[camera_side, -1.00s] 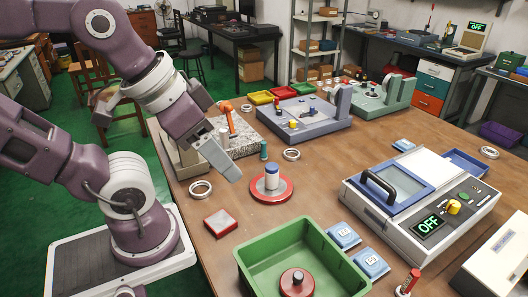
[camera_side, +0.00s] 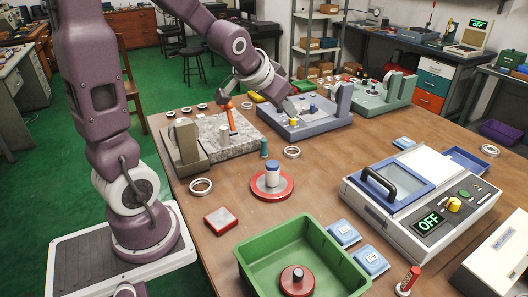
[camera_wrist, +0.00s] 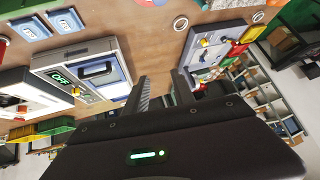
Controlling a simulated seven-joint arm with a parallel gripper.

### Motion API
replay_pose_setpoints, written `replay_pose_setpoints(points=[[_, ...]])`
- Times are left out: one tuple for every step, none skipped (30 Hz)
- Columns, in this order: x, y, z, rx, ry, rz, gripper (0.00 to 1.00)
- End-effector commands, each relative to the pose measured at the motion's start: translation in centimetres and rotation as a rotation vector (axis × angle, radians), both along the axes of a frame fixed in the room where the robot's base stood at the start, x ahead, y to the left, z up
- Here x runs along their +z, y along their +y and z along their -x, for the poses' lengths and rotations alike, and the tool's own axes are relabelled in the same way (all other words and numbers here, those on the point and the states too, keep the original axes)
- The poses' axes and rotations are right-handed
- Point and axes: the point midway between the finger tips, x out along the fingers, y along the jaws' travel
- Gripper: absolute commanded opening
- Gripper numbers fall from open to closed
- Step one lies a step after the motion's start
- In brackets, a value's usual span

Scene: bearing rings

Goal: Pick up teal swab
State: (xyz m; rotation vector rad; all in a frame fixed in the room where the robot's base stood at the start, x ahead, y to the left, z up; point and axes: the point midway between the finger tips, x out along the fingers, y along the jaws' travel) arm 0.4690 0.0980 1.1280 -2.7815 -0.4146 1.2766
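A small upright teal cylinder (camera_side: 264,148), which appears to be the teal swab, stands on the wooden table beside the granite block in the side view. My gripper (camera_side: 287,108) is at the blue-grey fixture, behind and to the right of the teal piece in the side view. The wrist view shows its two fingers (camera_wrist: 163,92) apart with nothing between them. The side view does not show the fingertips clearly.
The blue-grey fixture (camera_side: 318,124) and the granite block (camera_side: 215,134) with an orange-topped post flank the teal piece. A metal ring (camera_side: 292,152) and a red disc with a white-and-blue cylinder (camera_side: 271,187) are nearby. A green bin (camera_side: 257,272) stands in front.

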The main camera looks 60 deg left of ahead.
Motion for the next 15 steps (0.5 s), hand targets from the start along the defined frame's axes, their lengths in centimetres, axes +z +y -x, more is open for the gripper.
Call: replay_pose_setpoints(points=[[-2.7,3.5,-2.3,0.027,-0.013,-0.015,0.31],[-4.1,5.5,-3.6,0.035,-0.035,-0.027,0.31],[-6.2,8.1,-5.0,0.044,-0.065,-0.041,0.31],[-7.9,9.9,-5.8,0.049,-0.089,-0.047,0.31],[-9.7,11.7,-6.3,0.053,-0.114,-0.051,0.31],[-12.2,13.9,-6.7,0.061,-0.150,-0.054,0.31],[-14.2,15.4,-6.8,0.067,-0.178,-0.051,0.31],[-16.1,16.7,-6.6,0.073,-0.209,-0.048,0.31],[-18.5,18.1,-6.1,0.083,-0.251,-0.040,0.31],[-20.1,18.9,-5.7,0.090,-0.283,-0.033,0.31],[-21.6,19.6,-5.1,0.099,-0.314,-0.027,0.31],[-23.2,20.1,-4.3,0.111,-0.350,-0.018,0.31],[-24.1,20.4,-3.8,0.118,-0.376,-0.012,0.31],[-25.0,20.7,-3.3,0.127,-0.400,-0.006,0.31],[-25.8,20.9,-2.7,0.137,-0.424,-0.001,0.31]])
